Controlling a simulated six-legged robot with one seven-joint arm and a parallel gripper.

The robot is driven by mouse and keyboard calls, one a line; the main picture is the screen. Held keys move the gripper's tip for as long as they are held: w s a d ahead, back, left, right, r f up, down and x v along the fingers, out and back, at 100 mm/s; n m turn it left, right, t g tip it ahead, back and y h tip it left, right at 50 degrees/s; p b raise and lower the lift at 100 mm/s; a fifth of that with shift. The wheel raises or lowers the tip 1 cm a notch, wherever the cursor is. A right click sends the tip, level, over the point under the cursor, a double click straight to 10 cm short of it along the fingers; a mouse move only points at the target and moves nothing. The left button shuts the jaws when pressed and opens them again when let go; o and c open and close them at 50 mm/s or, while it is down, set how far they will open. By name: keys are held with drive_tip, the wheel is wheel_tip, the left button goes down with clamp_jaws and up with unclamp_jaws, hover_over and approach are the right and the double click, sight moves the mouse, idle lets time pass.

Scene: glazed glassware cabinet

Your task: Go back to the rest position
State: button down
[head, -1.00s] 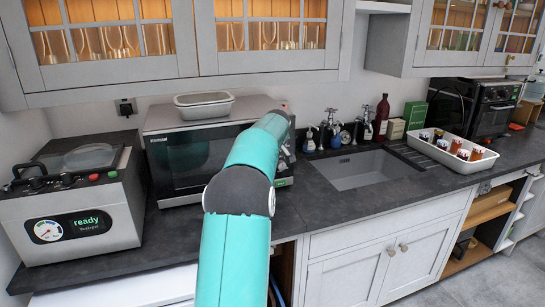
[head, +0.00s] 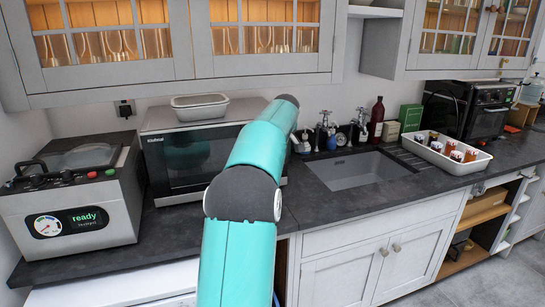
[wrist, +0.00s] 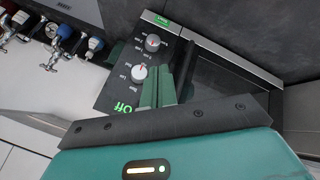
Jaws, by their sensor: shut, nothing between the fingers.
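My gripper (wrist: 158,88) shows in the wrist view, its two green fingers shut together and empty. They are in front of the microwave's control panel (wrist: 120,75), which has two knobs and a green "Off" display. I cannot tell whether the fingertips touch the panel. In the head view my arm reaches across the counter toward the right side of the microwave (head: 190,155), and the gripper itself is hidden behind my arm.
Glazed cabinets (head: 100,75) with glasses hang above the counter. A steam appliance (head: 70,205) reading "ready" stands at the left. To the right are a sink (head: 355,170), taps, a bottle (head: 376,120) and a white tray (head: 448,155) of jars. A dish (head: 200,106) sits on the microwave.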

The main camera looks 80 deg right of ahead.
drive_tip(key=shift+s+a+r, duration=0.2)
drive_tip(key=shift+s+r, duration=0.15)
drive_tip(key=shift+r, duration=0.15)
drive_tip(key=shift+s+a+r, duration=0.15)
drive_tip(key=shift+s+r, duration=0.15)
drive_tip(key=shift+r, duration=0.2)
